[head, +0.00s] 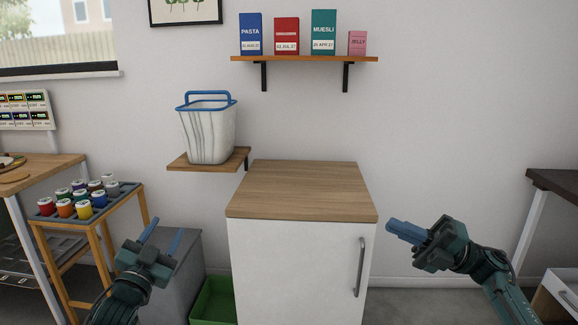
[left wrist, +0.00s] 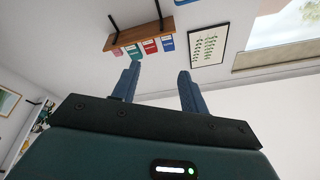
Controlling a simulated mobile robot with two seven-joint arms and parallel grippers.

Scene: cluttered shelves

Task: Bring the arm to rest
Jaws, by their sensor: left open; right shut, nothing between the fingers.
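My left gripper (head: 163,236) is open and empty, low at the left in the head view, in front of a grey box-like unit.
A white cabinet (head: 290,262) with a bare wooden top stands in the middle. A basket (head: 208,135) sits on a small shelf. Boxes stand on the upper shelf (head: 300,59). A rack of spools (head: 85,205) is at left, a green bin (head: 213,303) on the floor, a dark table (head: 556,182) at right.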

